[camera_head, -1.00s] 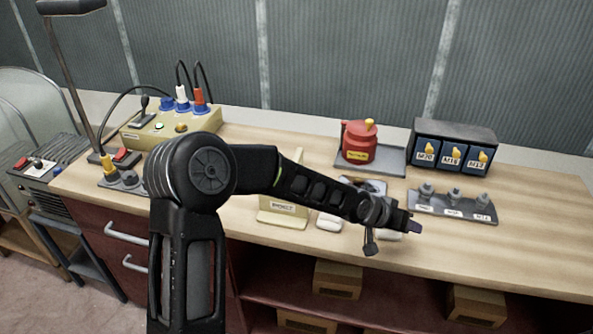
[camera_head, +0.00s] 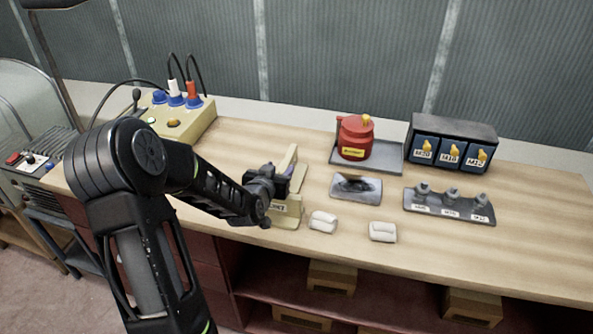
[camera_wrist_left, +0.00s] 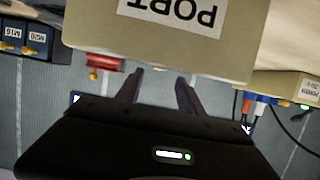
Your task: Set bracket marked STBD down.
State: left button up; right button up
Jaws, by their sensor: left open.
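A beige bracket-like piece (camera_head: 288,160) stands upright on the bench, with a labelled base (camera_head: 287,222) at the front that my left gripper partly covers. In the left wrist view a large beige face (camera_wrist_left: 185,45) fills the top and carries an upside-down label reading PORT. I can read no STBD mark. My left gripper (camera_head: 286,176) is at the beige piece; in the wrist view its fingers (camera_wrist_left: 160,78) are apart, with their tips close to the lower edge of that face. I cannot tell if they touch it. My right gripper is not in view.
Two white pads (camera_head: 323,221) and (camera_head: 383,232) lie right of the beige piece, near a grey sheet (camera_head: 355,188). Behind are a red pot (camera_head: 355,138) on a tray and blue bins (camera_head: 451,153). A bolt rack (camera_head: 450,205) stands right. The front right bench is clear.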

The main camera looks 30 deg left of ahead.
aim_at(286, 162)
pick_arm(q)
jog(key=shift+p+x, duration=0.35)
jog(key=shift+x, duration=0.95)
jog(key=shift+w+a+p, duration=0.1)
jog(key=shift+w+p, duration=0.35)
jog(key=shift+w, duration=0.05)
jog(key=p+x, duration=0.1)
jog(key=x, duration=0.2)
jog(key=shift+w+f, duration=0.1)
jog(key=shift+f, duration=0.1)
jog(key=shift+w+a+f+p, duration=0.2)
jog(key=shift+w+p, duration=0.1)
jog(key=shift+w, duration=0.1)
